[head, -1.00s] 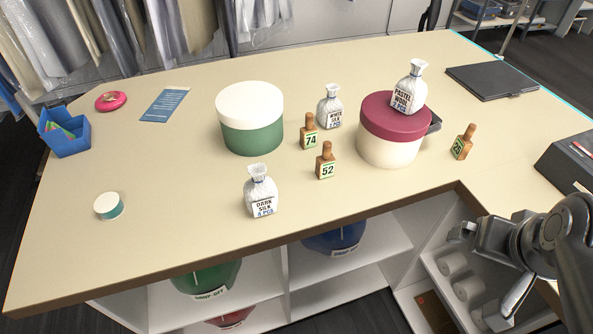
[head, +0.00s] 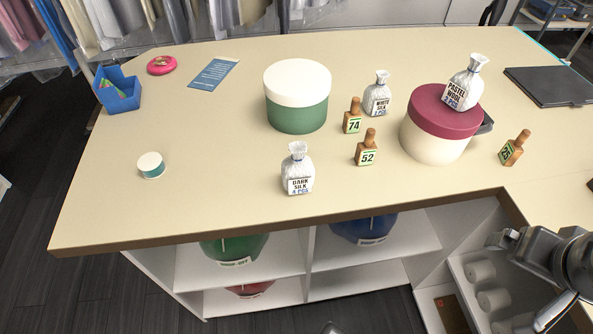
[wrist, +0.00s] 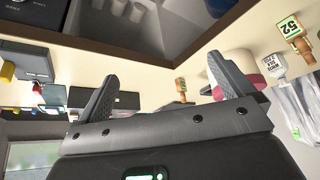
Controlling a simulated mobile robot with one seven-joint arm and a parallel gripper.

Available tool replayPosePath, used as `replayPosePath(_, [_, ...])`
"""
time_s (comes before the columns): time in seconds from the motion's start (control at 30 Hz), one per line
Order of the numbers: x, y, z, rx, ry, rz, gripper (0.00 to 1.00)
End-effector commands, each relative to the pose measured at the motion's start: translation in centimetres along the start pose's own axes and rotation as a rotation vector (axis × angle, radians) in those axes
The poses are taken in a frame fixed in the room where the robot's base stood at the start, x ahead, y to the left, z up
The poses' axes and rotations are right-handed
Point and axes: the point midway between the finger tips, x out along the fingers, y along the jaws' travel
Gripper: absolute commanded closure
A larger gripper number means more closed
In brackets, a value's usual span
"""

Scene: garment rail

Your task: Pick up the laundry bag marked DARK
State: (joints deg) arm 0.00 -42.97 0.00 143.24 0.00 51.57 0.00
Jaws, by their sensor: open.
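The white laundry bag marked DARK SILK 4 PCS (head: 298,170) stands upright near the front edge of the counter in the head view. Another bag, marked WHITE SILK (head: 377,94), stands farther back. A third, marked PASTEL WOOL (head: 464,84), sits on the lid of the maroon-lidded round box (head: 437,125). In the wrist view my gripper (wrist: 160,85) is open and empty, its two fingers wide apart. In the head view my arm is at the lower right, well away from the DARK bag.
Numbered wooden tags 74 (head: 353,116), 52 (head: 366,148) and 25 (head: 514,148) stand on the counter (head: 225,190). A green round box with white lid (head: 297,97) is behind the DARK bag. A small round tin (head: 151,165) is to its left. Shelves lie below the counter.

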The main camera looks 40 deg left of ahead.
Motion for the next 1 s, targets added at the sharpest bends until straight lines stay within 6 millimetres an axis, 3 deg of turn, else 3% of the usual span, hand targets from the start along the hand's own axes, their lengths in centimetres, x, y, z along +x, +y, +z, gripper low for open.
replayPosePath(0.6, [0.0, 0.0, 0.0, 0.000, 0.000, 0.000, 0.53])
replayPosePath(0.87, [0.0, -0.1, -0.1, 0.000, -0.002, -0.002, 0.54])
replayPosePath(1.0, [-0.2, -1.7, -1.7, -0.005, -0.027, -0.021, 0.54])
